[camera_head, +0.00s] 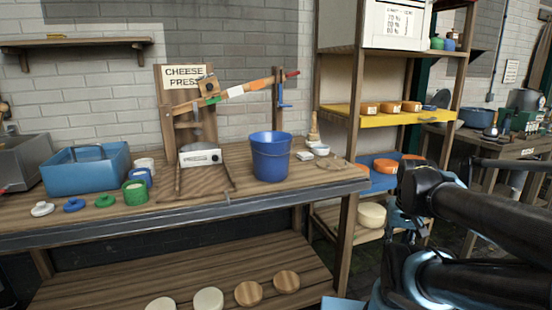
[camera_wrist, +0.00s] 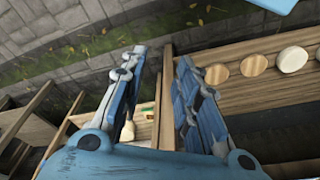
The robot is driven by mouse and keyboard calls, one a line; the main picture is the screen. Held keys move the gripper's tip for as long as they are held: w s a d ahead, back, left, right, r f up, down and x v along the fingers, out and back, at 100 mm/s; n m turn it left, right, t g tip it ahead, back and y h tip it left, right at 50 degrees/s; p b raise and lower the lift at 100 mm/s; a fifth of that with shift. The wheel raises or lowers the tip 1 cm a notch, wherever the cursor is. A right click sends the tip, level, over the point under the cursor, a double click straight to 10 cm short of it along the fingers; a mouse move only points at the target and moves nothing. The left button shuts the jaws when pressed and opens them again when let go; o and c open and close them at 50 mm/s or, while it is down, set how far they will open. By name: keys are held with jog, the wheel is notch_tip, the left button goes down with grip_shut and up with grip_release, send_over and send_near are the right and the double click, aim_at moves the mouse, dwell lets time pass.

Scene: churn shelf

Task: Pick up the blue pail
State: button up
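The blue pail (camera_head: 271,158) stands upright on the wooden workbench (camera_head: 95,222), near its right end, in the head view. It is to the right of the cheese press. I cannot make out the pail in the wrist view. My gripper (camera_wrist: 161,57) shows in the wrist view with its two fingers apart and nothing visible held between them. In the head view my arm is at the right, in front of the shelving and apart from the pail. The gripper's fingers are not clearly visible there.
The cheese press (camera_head: 200,157) stands close left of the pail. A blue tub (camera_head: 86,172) and several small jars and lids are farther left. Small items lie right of the pail. A shelf rack (camera_head: 344,150) stands at the right. Round discs lie on the bench's lower shelf (camera_head: 180,277).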

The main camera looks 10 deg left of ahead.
jog(key=shift+w+a, duration=0.2)
jog(key=shift+w, duration=0.15)
notch_tip(320, 180, up, 34)
jog(key=r+n+g+y, duration=0.1)
jog(key=n+g, duration=0.2)
jog(key=n, duration=0.1)
send_over(289, 135)
jog(key=s+d, duration=0.1)
jog(key=s, duration=0.1)
jog(key=f, duration=1.1)
jog(key=shift+a+f, duration=0.1)
jog(key=shift+a, duration=0.2)
jog(key=shift+s+f, duration=0.15)
jog(key=shift+f, duration=2.9)
